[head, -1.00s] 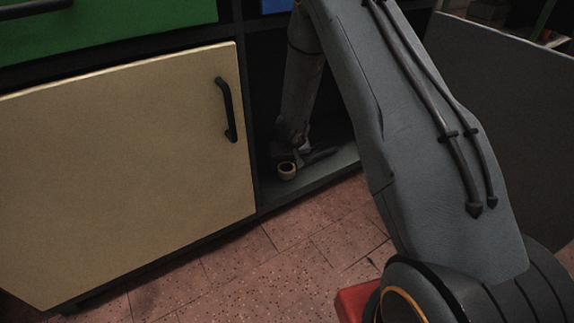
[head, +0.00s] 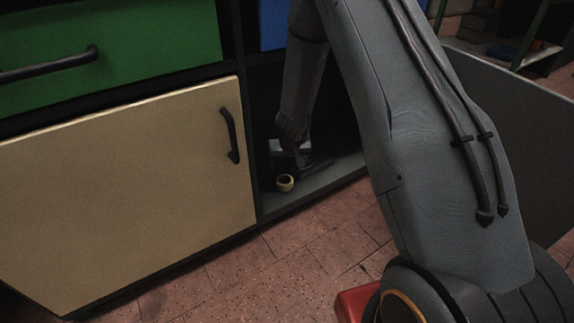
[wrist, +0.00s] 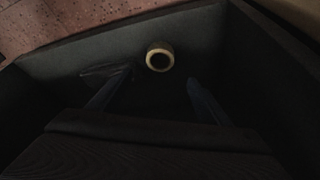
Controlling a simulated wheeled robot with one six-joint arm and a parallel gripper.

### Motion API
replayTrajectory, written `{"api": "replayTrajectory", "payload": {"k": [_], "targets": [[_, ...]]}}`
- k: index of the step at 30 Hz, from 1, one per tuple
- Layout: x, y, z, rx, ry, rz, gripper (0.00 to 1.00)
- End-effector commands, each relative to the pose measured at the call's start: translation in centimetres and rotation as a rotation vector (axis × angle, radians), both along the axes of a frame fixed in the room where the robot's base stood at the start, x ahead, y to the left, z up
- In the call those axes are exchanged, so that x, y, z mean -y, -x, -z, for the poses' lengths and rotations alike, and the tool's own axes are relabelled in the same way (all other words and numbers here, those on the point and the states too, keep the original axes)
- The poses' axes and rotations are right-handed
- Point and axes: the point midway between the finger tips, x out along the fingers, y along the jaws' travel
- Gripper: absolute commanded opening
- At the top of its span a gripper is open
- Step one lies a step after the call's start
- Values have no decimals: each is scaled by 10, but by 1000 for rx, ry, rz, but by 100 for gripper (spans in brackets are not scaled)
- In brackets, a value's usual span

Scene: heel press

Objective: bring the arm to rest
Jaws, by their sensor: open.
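My gripper (head: 303,166) is inside the open, dark compartment of the cabinet, low over its floor. In the wrist view its two fingers (wrist: 158,80) are spread apart, with nothing between them. A small pale yellow ring (head: 285,183), like a roll of tape, sits on the grey compartment floor (head: 318,190) close to the fingers. In the wrist view the ring (wrist: 159,56) lies just beyond the fingertips, apart from them. My forearm reaches down into the compartment from above and hides part of its inside.
A cream door (head: 120,195) with a black handle (head: 230,135) is left of the opening. A green drawer front (head: 140,30) and a blue one (head: 272,25) are above. A dark grey panel (head: 515,130) stands at right.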

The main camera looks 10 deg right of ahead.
Motion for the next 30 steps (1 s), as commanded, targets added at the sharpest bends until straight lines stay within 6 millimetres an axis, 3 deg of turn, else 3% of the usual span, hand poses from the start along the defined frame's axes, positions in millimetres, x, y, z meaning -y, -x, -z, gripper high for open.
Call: {"api": "replayTrajectory", "payload": {"k": [10,14,20,24,30], "targets": [[0,0,0,0,0,0,72],[-2,3,-10,2,-7,-4,72],[-11,30,-68,-1,-47,-34,72],[-18,66,-115,-20,-72,-59,72],[-19,132,-170,-63,-81,-82,72]]}}
